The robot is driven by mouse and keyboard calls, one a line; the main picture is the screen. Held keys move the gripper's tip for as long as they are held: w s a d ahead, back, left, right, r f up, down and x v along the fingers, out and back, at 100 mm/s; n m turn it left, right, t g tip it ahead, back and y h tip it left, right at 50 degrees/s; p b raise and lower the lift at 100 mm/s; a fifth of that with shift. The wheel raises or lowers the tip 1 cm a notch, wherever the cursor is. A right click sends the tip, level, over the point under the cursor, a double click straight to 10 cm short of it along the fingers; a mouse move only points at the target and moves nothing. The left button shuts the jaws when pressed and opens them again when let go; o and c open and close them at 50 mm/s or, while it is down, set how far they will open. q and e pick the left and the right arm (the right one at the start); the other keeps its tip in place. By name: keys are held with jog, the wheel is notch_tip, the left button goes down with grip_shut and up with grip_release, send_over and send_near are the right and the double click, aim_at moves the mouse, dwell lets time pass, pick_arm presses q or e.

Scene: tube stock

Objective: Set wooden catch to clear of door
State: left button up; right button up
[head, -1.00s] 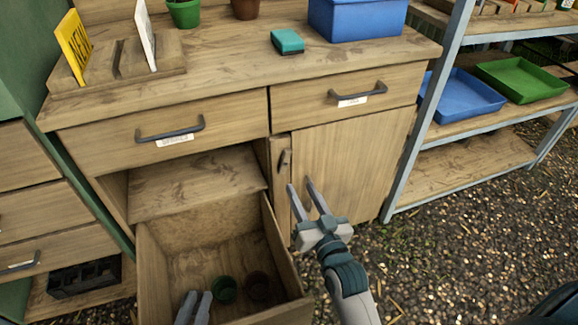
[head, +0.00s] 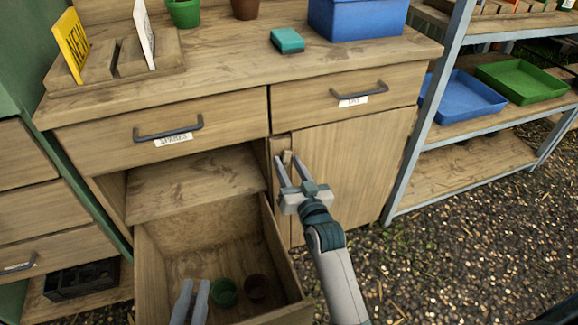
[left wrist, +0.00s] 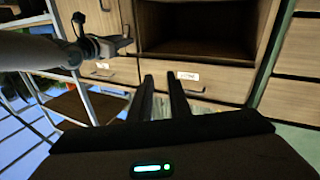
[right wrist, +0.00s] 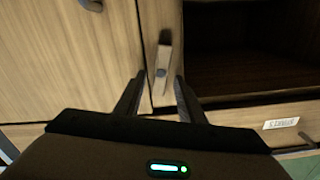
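The wooden catch (head: 287,157) is a small bar on the narrow post left of the cupboard door (head: 350,165). In the right wrist view the catch (right wrist: 164,56) stands nearly upright with a dark pivot, beside the seam of the shut door (right wrist: 70,60) and not visibly across it. My right gripper (head: 288,160) is open, with one fingertip to either side of the catch. In the right wrist view its fingertips (right wrist: 160,77) have a gap around the bar; contact cannot be told. My left gripper (head: 195,284) is open and empty over the pulled-out lower drawer.
Above are two closed drawers with dark handles (head: 168,132). A metal-framed shelf (head: 430,125) stands right of the cabinet. Gravel floor before the door is clear.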

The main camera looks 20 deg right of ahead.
grip_shut()
jog(key=shift+r+n+p, duration=0.15)
jog(key=shift+n+p, duration=0.45)
jog(key=shift+p, duration=0.35)
jog(key=shift+a+n+p, duration=0.1)
jog(key=shift+n+p, duration=0.7)
jog(key=shift+p, duration=0.05)
pick_arm(q)
jog(key=s+a+f+g+y, duration=0.1)
jog(key=s+a+f+g, duration=0.1)
jog(key=f+g, duration=0.2)
jog(key=s+a+f+g+y, duration=0.1)
jog(key=f+g, duration=0.2)
jog(key=f, duration=0.4)
jog(key=shift+s+a+f+n+g+y, duration=0.3)
jog(key=shift+s+a+f+g, duration=0.05)
jog(key=shift+s+g, duration=0.05)
pick_arm(e)
grip_release()
